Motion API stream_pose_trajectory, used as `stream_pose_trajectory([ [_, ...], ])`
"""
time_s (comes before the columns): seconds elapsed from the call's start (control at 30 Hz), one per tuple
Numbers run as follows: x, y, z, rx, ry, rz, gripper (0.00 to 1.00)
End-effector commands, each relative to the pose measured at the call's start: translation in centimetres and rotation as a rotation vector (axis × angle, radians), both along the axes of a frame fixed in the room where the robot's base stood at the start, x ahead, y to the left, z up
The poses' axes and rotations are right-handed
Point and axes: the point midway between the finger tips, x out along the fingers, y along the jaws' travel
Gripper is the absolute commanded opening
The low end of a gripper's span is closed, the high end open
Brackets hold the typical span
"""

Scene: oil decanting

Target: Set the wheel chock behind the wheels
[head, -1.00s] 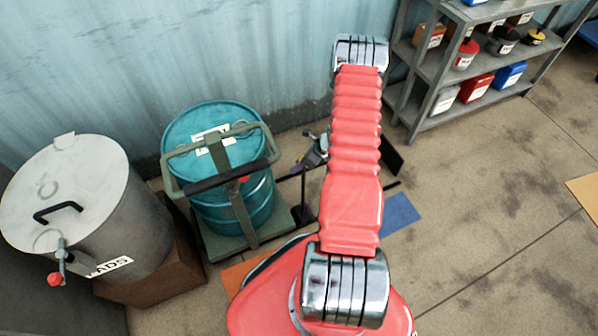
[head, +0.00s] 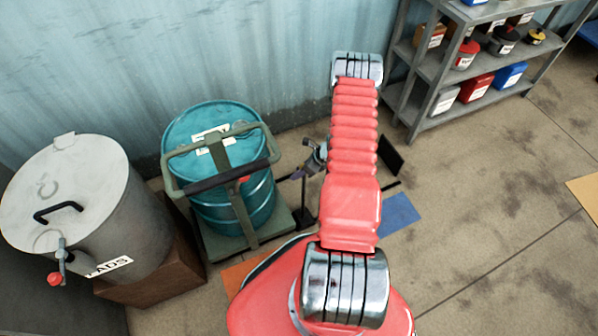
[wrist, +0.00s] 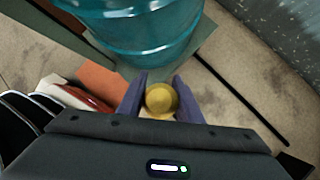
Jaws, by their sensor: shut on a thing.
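My gripper (wrist: 160,98) shows in the wrist view with its two purple fingers either side of a round yellow knob (wrist: 161,98), shut on it. The knob seems to be the top of the wheel chock, whose body I cannot make out beneath it. In the head view my gripper (head: 316,158) is partly hidden behind my red arm, right of the teal drum (head: 205,150). The drum stands on a green drum trolley (head: 224,244) with an upright handle. The drum also shows just ahead of the fingers in the wrist view (wrist: 140,30). The trolley's wheels are not visible.
A grey tank (head: 75,190) on a brown block stands left of the trolley. The corrugated wall (head: 250,50) is behind it. An orange floor patch (head: 248,272) and a blue one (head: 400,214) lie nearby. Shelves (head: 450,75) stand back right. The right floor is open.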

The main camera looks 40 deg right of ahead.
Motion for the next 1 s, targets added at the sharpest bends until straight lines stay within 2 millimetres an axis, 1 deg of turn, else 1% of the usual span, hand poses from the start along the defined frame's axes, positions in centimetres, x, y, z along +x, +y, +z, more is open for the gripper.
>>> stream_pose_trajectory([
  [0.37,0.14,-0.10,-0.15,-0.001,-0.003,0.000,0.00],
  [0.4,0.06,-0.04,-0.28,-0.001,-0.001,0.000,0.33],
  [0.67,0.06,-0.01,-0.26,-0.001,-0.001,0.000,0.51],
  [1.0,0.03,-0.04,-0.02,-0.001,-0.001,0.000,0.51],
])
